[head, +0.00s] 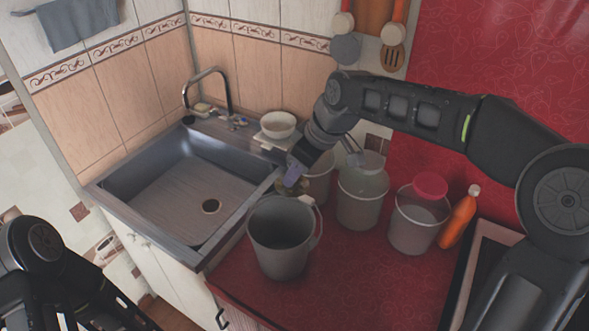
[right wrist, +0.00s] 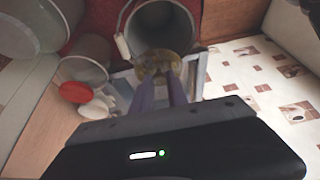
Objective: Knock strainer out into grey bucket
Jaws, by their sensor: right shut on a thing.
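The grey bucket (head: 280,255) stands upright on the red counter beside the sink, its mouth open upward. Its wire handle hangs at its right side. My right gripper (head: 294,182) is above the bucket's far rim, its purple fingers shut on the strainer. In the right wrist view the strainer (right wrist: 160,60) is a small round yellowish-brown piece between the fingertips (right wrist: 162,82). It shows in front of the bucket's mouth (right wrist: 160,22). In the head view the strainer is mostly hidden, and I cannot tell whether it touches the rim. My left gripper is out of view; only part of my left arm shows.
A steel sink (head: 150,200) with a tap lies left of the bucket. A white bowl (head: 278,125) stands behind it. To the right are a pale bucket (head: 360,205), another bucket (head: 415,230) with a pink-red item at its top, and an orange bottle (head: 459,217). The front counter is clear.

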